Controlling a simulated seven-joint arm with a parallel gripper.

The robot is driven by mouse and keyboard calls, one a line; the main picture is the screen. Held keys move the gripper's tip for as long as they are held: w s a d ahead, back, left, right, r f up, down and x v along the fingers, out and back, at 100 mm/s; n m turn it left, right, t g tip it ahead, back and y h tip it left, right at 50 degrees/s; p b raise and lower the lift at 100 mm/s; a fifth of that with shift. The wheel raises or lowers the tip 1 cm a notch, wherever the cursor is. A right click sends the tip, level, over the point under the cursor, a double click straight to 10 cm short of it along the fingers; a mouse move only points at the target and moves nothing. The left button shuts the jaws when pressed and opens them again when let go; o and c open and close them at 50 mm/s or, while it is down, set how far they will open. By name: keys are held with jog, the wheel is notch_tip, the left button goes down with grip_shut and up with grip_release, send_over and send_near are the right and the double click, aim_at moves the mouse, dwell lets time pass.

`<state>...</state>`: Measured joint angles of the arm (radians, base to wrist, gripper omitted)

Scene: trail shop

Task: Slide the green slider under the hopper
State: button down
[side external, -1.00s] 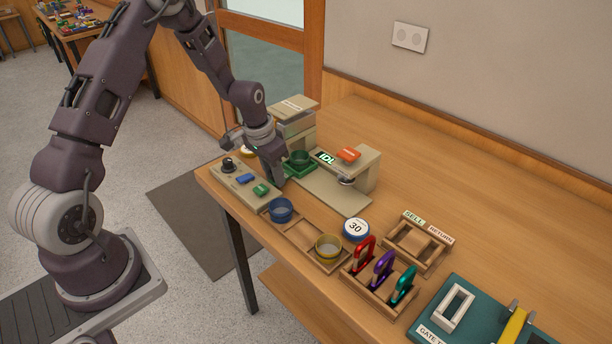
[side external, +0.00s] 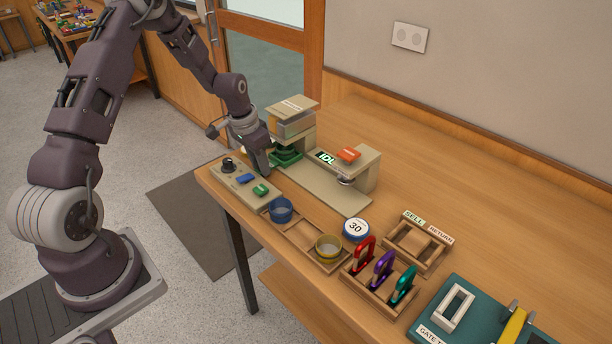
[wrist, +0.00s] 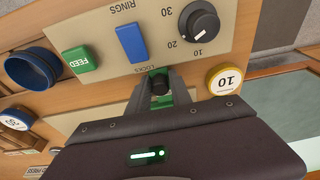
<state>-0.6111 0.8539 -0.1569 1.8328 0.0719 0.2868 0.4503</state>
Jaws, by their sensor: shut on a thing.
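The green slider (side external: 281,160) is at the hopper end of the beige machine, with a dark green cup (side external: 286,152) on it. The hopper (side external: 293,122) stands directly above and behind it, and the cup is partly beneath it. My gripper (side external: 264,172) is low at the slider's near left side. My gripper body hides most of the slider there.
A beige control panel (side external: 232,186) beside my gripper carries a dial (wrist: 200,22), a blue switch (wrist: 131,42) and a green FEED button (wrist: 80,61). A blue cup (side external: 281,210) and yellow cup (side external: 328,250) stand in front.

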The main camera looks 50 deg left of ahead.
jog(key=c, duration=1.3)
grip_release()
jog(key=shift+r, duration=3.5)
jog(key=s+d+r, duration=0.4)
jog(key=d+r, duration=0.3)
jog(key=r, duration=0.3)
jog(key=s+d+r+t, duration=0.2)
jog(key=s+d+r, duration=0.8)
jog(key=s, duration=0.3)
jog(key=shift+t, duration=0.7)
jog(key=s+d, duration=0.1)
jog(key=s, duration=0.2)
jog(key=s+d, duration=0.1)
jog(key=s, duration=0.3)
jog(key=s+d, duration=0.1)
jog(key=s, duration=0.2)
jog(key=shift+s, duration=0.15)
